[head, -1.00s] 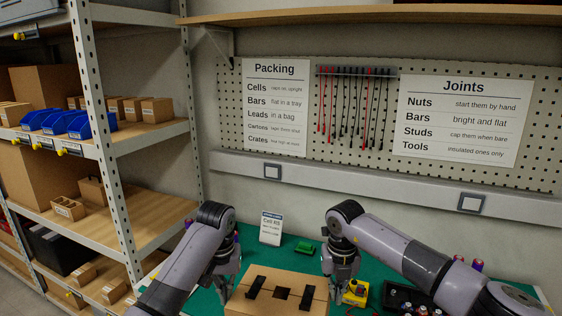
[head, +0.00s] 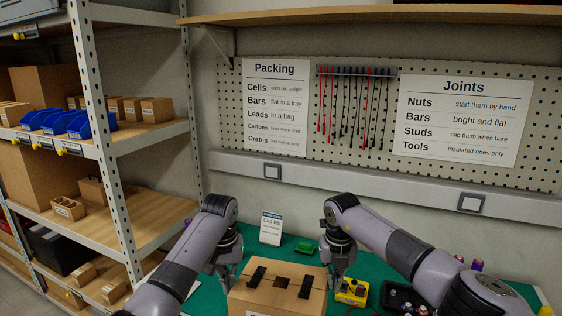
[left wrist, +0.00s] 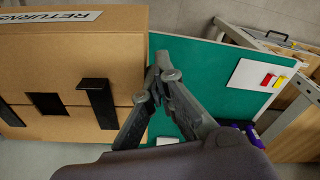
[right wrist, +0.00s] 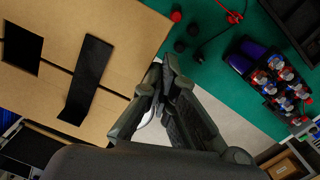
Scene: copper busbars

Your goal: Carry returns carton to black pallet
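The returns carton (head: 270,295) is a brown box with black straps and a dark square opening on top. It also shows in the left wrist view (left wrist: 60,75), with a RETURNS label, and in the right wrist view (right wrist: 105,25). My left gripper (head: 225,284) is at the carton's left side and my right gripper (head: 336,284) at its right side. In the wrist views the fingertips of the left (left wrist: 162,68) and right (right wrist: 163,72) grippers are together, against or close beside the carton's walls, with nothing between them. The black pallet is not recognisable in any view.
The carton is over or on a green-topped bench (head: 208,298). A yellow box (head: 352,291), a black tray of parts (head: 405,298) and a Cell kit card (head: 271,228) stand around it. Shelving (head: 110,150) is at left; a pegboard wall (head: 345,80) is behind.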

